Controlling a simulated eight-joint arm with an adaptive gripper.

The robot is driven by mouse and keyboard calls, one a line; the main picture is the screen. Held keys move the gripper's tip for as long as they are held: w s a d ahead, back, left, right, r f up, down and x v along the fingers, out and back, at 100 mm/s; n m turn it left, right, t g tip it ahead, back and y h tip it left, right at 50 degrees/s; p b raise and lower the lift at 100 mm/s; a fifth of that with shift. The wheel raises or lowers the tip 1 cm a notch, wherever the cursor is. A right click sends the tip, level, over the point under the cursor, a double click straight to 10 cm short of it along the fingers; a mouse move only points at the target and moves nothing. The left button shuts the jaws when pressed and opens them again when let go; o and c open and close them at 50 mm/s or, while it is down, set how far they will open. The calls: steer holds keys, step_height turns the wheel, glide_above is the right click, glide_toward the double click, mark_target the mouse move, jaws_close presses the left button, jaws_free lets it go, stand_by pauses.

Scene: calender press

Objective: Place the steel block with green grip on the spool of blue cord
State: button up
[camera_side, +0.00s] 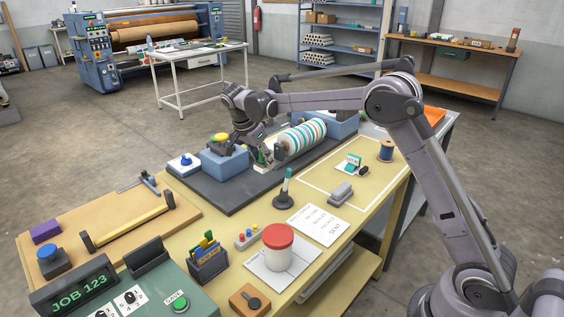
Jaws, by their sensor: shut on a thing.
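My gripper (260,147) points down at the front left end of the striped roll, above the dark base plate. It is shut on a small pale piece with green on it, which looks like the steel block with green grip (262,158); the fingers hide much of it. I cannot tell whether its underside touches the plate. The spool of blue cord (386,150) stands upright on the right part of the yellow table, apart from my gripper, with brown ends and blue winding.
The striped roll (303,136) lies between blue-grey blocks (224,162) on the dark plate (225,191). A teal-and-white item (353,162), a grey block (341,193) and an upright teal-topped tool (285,187) stand on the table. A red-lidded tub (278,252) is at the front.

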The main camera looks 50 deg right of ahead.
steer(key=s+d+r, duration=0.2)
steer(key=s+d, duration=0.2)
steer(key=d, duration=1.1)
steer(key=s+d+r, duration=0.1)
steer(key=s+d, duration=0.3)
steer(key=d, duration=1.2)
steer(key=s+d+r, duration=0.2)
steer(key=s+d, duration=0.8)
steer(key=s+d+r, duration=0.2)
steer(key=s+d, duration=0.9)
glide_above(389, 142)
step_height(389, 142, down, 7)
steer(key=shift+w+f, duration=0.1)
steer(key=shift+f, duration=2)
steer(key=shift+f, duration=0.1)
steer(key=o, duration=1.2)
steer(key=shift+o, duration=0.2)
